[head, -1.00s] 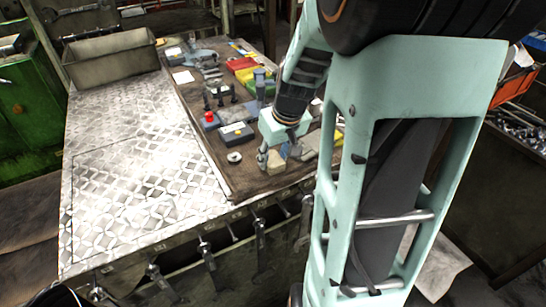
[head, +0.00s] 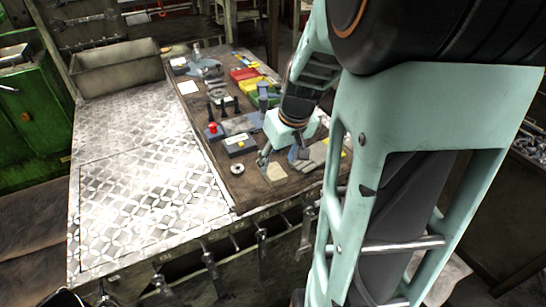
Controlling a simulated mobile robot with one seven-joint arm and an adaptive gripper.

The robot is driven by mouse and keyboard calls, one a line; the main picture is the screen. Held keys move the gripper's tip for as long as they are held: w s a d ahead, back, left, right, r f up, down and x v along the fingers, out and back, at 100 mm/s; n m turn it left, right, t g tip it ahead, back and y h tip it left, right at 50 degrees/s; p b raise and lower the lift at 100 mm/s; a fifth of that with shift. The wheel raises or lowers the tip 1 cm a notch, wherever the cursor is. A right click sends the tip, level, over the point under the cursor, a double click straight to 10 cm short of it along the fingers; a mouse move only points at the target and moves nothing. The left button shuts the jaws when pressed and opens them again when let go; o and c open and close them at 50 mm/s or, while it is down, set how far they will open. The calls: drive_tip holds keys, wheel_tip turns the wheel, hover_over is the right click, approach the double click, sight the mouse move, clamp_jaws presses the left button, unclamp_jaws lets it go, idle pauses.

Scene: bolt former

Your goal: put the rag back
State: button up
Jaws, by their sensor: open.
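A small tan, flat piece (head: 276,174), which may be the rag, lies on the brown worktop near its front edge. A grey-beige folded piece (head: 314,156) lies to its right, partly behind my arm; it also looks cloth-like, and I cannot tell which is the rag. My gripper (head: 278,157) is open, just behind and above the tan piece, pointing down. Its left finger shows beside the piece's upper left corner; the right finger shows less clearly. Nothing is seen between the fingers.
A red-button box (head: 213,131), a dark box (head: 239,145) and a metal ring (head: 237,169) are left of my gripper. Red and yellow bins (head: 245,75) stand behind. A grey metal bin (head: 118,70) stands at the back left. The patterned metal plate (head: 140,200) is clear.

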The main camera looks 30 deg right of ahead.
drive_tip(key=p+v, duration=0.3)
drive_tip(key=v, duration=0.4)
drive_tip(key=shift+r+p, duration=0.15)
drive_tip(key=shift+p, duration=0.15)
